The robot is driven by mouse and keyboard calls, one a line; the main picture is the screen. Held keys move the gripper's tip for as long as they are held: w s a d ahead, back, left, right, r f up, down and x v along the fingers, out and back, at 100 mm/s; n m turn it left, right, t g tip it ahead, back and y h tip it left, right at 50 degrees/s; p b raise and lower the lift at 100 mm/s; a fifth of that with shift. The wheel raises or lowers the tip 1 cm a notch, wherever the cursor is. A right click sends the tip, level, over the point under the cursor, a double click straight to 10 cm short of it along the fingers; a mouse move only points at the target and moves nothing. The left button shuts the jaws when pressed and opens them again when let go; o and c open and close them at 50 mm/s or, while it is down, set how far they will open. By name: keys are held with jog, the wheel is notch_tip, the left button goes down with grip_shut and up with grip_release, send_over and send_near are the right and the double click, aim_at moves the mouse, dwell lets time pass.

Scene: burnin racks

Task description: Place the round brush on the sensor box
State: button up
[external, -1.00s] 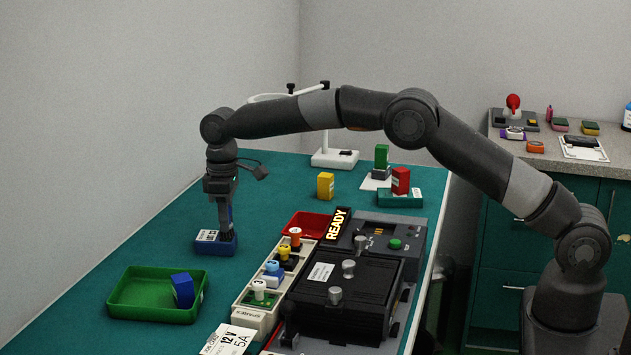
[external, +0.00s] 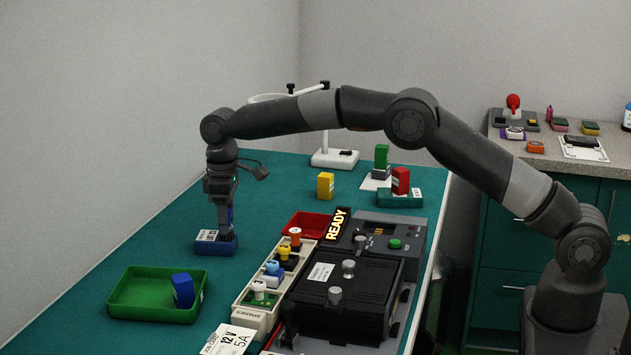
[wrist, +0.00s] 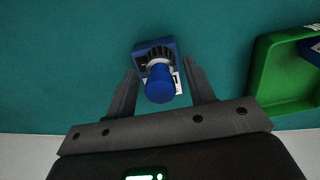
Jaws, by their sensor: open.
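The round brush (wrist: 158,86) has a blue handle, a silver collar and dark bristles. It stands upright, bristles down, on the blue sensor box (external: 203,247), which has a white label. The box also shows behind the brush in the wrist view (wrist: 139,64). My gripper (external: 222,220) is low over the box. In the wrist view my gripper (wrist: 160,70) is open, with one finger on each side of the brush and a visible gap to the handle. The bristle tips and part of the box top are hidden.
A green tray (external: 126,303) holding a blue block (external: 183,291) is close in front of the box. To the right are a rack of coloured plugs (external: 249,296), a red tray (external: 305,219) and a black device (external: 340,292). The green mat to the left is clear.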

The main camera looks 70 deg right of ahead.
notch_tip(320, 180, up, 12)
jog(key=s+r+m+t, duration=0.1)
jog(key=s+r+t, duration=0.1)
jog(key=s+r, duration=1.35)
jog(key=s+f+m+t, duration=0.1)
jog(key=s+f+t, duration=0.1)
jog(key=s, duration=2.3)
jog(key=s+a+f+t, duration=0.1)
jog(key=s+f, duration=0.7)
jog(key=s, duration=0.4)
jog(key=shift+f+m+t, duration=0.3)
jog(key=shift+f, duration=0.1)
